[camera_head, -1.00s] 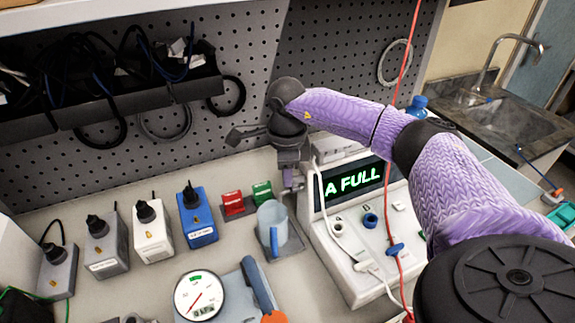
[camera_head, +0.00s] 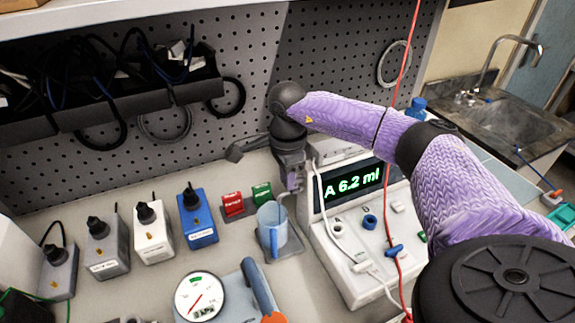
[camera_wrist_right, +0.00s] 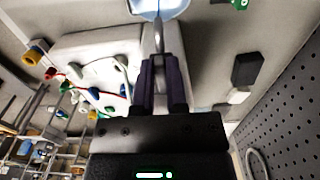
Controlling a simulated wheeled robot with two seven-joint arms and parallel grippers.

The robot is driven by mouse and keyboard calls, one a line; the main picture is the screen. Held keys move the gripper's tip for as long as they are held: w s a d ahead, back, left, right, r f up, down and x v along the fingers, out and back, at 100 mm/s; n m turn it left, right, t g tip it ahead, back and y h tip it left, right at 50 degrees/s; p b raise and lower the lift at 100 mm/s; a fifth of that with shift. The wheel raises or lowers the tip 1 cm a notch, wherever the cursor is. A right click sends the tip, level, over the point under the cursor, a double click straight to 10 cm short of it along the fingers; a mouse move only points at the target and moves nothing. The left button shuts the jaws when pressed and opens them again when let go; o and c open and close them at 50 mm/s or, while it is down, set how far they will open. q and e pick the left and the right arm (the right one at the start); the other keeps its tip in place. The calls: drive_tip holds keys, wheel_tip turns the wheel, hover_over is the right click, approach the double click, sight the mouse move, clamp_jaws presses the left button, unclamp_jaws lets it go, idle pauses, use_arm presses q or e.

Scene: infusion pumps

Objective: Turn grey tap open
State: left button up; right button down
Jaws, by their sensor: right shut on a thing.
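My right gripper (camera_head: 293,182) comes down beside the left end of the white pump (camera_head: 345,262), above the light blue jug (camera_head: 271,230). In the right wrist view my right gripper (camera_wrist_right: 160,75) is shut on the grey tap (camera_wrist_right: 158,38), whose end points at the jug (camera_wrist_right: 158,6). In the head view the tap (camera_head: 281,199) shows as a small grey piece above the jug's rim; its handle is mostly hidden by the gripper. The pump's display (camera_head: 352,186) reads "A 6.2 ml". My left gripper is not in view.
A red switch (camera_head: 232,203) and a green switch (camera_head: 262,193) stand left of the jug. A blue box (camera_head: 197,219), white and grey boxes, and a round gauge (camera_head: 200,296) are on the bench.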

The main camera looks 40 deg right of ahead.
drive_tip(key=shift+w+r, duration=0.1)
drive_tip(key=c, duration=0.9)
unclamp_jaws()
drive_tip(key=shift+c, duration=0.2)
drive_tip(key=shift+r, duration=0.35)
wheel_tip(320, 180, up, 9)
drive_tip(key=p, duration=0.1)
